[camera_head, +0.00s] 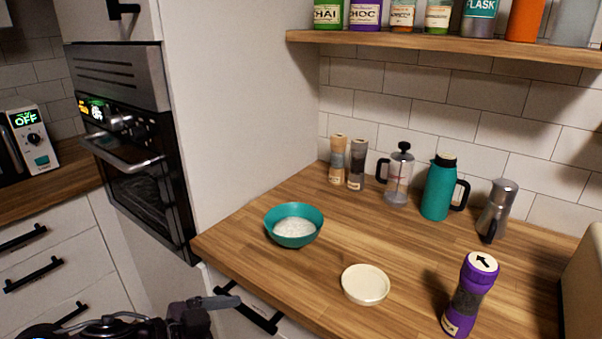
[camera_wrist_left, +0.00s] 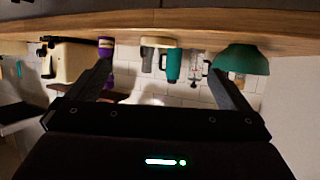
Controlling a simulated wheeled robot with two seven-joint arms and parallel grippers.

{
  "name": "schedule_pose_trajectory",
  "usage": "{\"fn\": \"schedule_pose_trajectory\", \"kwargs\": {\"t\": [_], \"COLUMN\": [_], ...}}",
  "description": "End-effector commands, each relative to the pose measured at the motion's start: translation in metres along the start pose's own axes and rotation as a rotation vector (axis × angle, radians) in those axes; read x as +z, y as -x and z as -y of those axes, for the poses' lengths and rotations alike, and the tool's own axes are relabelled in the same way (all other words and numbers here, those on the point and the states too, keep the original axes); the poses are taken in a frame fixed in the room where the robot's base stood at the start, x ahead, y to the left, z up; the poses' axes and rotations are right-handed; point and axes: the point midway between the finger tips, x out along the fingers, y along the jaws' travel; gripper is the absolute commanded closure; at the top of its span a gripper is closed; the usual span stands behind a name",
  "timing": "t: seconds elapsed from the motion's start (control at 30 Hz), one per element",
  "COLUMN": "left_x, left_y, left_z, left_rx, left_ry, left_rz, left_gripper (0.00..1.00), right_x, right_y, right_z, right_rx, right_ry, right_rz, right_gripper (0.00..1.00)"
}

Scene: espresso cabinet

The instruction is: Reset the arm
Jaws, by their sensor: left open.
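My left arm comes in at the bottom left of the head view, with its gripper (camera_head: 222,302) low in front of the counter's drawer handle. In the left wrist view the fingers of this gripper (camera_wrist_left: 165,78) are spread wide with nothing between them. That view is upside down, with the counter edge (camera_wrist_left: 150,18) across its top. The gripper is apart from the things on the counter. My right gripper is in neither view.
An oven (camera_head: 140,160) is at left.

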Motion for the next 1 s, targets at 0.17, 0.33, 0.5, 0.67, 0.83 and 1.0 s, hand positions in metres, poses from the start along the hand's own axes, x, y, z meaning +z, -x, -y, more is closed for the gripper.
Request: {"fn": "schedule_pose_trajectory", "kwargs": {"t": [0.17, 0.33, 0.5, 0.67, 0.83, 1.0], "left_x": [0.008, 0.024, 0.052, 0.098, 0.183, 0.312], "left_y": [-0.003, -0.008, -0.013, -0.018, -0.023, -0.026], "left_z": [0.017, 0.044, 0.078, 0.114, 0.149, 0.154], "left_rx": [-0.033, -0.088, -0.164, -0.259, -0.391, -0.532], "left_ry": [0.027, 0.065, 0.121, 0.19, 0.292, 0.413], "left_rz": [-0.011, -0.024, -0.032, -0.023, 0.03, 0.161], "left_gripper": [0.0, 0.0, 0.0, 0.0, 0.0, 0.0], "right_x": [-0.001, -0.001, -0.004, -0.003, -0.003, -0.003], "right_y": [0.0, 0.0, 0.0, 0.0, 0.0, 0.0], "right_z": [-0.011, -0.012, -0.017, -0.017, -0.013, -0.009], "right_rx": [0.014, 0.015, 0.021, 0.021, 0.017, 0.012], "right_ry": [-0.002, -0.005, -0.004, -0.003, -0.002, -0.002], "right_rz": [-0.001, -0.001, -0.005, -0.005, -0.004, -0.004], "right_gripper": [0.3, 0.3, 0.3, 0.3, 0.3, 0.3]}}
